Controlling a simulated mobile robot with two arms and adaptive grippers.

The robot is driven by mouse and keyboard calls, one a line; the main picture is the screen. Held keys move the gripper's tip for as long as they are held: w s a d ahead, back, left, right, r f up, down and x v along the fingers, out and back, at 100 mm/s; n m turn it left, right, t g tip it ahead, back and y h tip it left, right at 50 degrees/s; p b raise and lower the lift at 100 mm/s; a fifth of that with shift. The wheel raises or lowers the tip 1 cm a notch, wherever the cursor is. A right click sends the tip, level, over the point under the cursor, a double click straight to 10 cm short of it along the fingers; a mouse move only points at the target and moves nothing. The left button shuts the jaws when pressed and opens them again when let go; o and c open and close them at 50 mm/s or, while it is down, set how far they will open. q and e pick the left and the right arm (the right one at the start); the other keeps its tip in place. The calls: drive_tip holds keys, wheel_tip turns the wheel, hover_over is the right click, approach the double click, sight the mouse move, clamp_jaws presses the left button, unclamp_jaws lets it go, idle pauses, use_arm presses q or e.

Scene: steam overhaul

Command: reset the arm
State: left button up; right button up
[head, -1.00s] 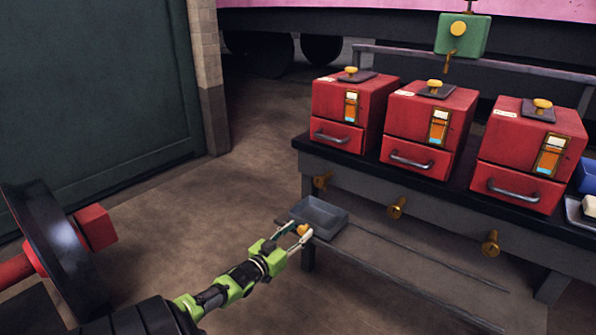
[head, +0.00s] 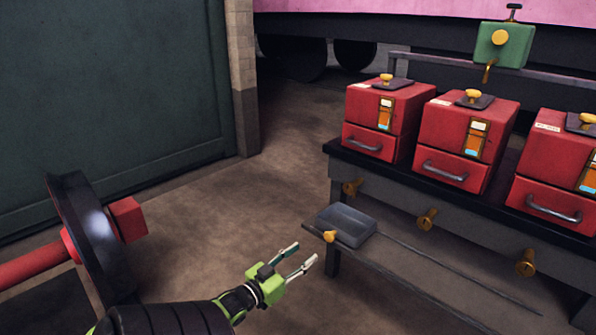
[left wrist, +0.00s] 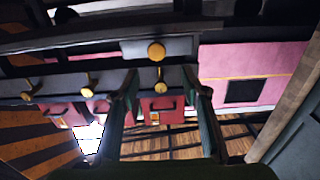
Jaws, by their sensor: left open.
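My left gripper (head: 306,251) is open and empty, with its two fingers apart, in the lower middle of the head view. It is left of and nearer than a grey tray-like piece (head: 346,224) with a brass knob (head: 329,236), apart from both. The tray-like piece sits at the left end of the low shelf under the bench. In the left wrist view, the knob (left wrist: 156,50) shows beyond and between the open fingers, not touching them. My right gripper is not in view.
Red boxes with drawers (head: 461,148) stand on the dark bench. Brass valves (head: 427,219) stick out from its front. A green box (head: 504,44) is above the rail behind. A dark wheel with a red axle (head: 92,240) is at left. Bare floor (head: 225,215) lies between.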

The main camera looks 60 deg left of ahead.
use_arm(q)
drive_tip(key=shift+s+d, duration=0.15)
drive_tip(key=shift+s, duration=0.35)
